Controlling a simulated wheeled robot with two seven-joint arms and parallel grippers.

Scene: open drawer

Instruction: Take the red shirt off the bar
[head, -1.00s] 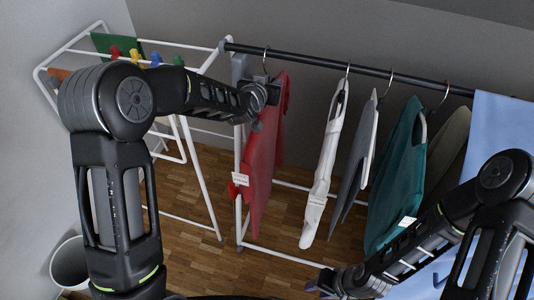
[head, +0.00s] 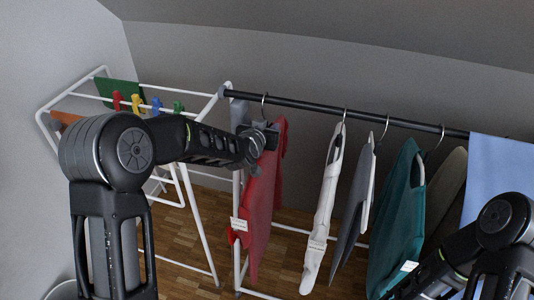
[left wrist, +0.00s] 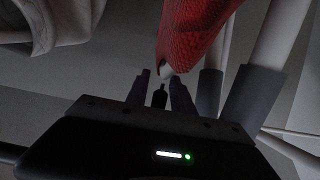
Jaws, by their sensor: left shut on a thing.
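The red shirt (head: 260,205) hangs at the left end of the dark bar (head: 330,110), with a white tag on its lower left edge. Its hanger hook (head: 264,106) is at the bar. My left gripper (head: 268,137) is at the top of the shirt, just below the bar. In the left wrist view, the fingers (left wrist: 162,92) are close together around a thin dark piece, likely the hanger's neck. The red cloth (left wrist: 195,35) and a pale hanger tip lie just beyond them. My right arm shows at lower right; its gripper is out of frame.
A white garment (head: 324,210), a grey one (head: 352,205), a teal one (head: 398,220) and an olive one (head: 447,190) hang to the right, then a light blue cloth (head: 500,165). A white drying rack (head: 200,215) with coloured clips stands at left.

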